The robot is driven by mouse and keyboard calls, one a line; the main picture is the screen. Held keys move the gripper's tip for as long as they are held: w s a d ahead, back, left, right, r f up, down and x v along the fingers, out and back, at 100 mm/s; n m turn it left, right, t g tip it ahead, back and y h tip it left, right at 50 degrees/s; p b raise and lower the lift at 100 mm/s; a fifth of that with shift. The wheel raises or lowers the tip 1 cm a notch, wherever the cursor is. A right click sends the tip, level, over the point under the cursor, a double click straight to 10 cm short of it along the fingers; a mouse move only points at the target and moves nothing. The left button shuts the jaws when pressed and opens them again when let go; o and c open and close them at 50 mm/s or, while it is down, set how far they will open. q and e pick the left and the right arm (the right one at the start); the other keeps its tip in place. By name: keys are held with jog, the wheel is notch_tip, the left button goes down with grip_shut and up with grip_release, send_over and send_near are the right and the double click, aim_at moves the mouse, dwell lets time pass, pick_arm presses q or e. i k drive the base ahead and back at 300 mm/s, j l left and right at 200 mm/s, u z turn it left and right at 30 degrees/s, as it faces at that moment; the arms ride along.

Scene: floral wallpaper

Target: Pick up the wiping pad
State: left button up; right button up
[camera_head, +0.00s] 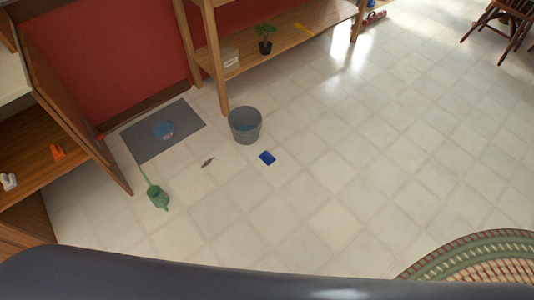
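A small flat dark-blue square (267,158), which looks like the wiping pad, lies on the tiled floor near the middle of the head view. It is just right of and in front of a grey bucket (245,131), apart from it. Another bluish item (163,130) lies on a grey mat (190,115) to the left; it is too small to tell what it is. Neither of my grippers shows in the view.
A green watering can (157,195) and a small brownish object (207,162) are on the floor. Wooden shelves (222,89) stand at the back, an open cabinet (75,120) at left. A braided rug (480,260) is at lower right. The floor right of the blue square is clear.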

aim_at(266, 158)
jog(key=i+l+u, duration=0.35)
jog(key=i+l, duration=0.25)
jog(key=i+l+u, duration=0.3)
jog(key=i+l, duration=0.35)
jog(key=l, duration=0.1)
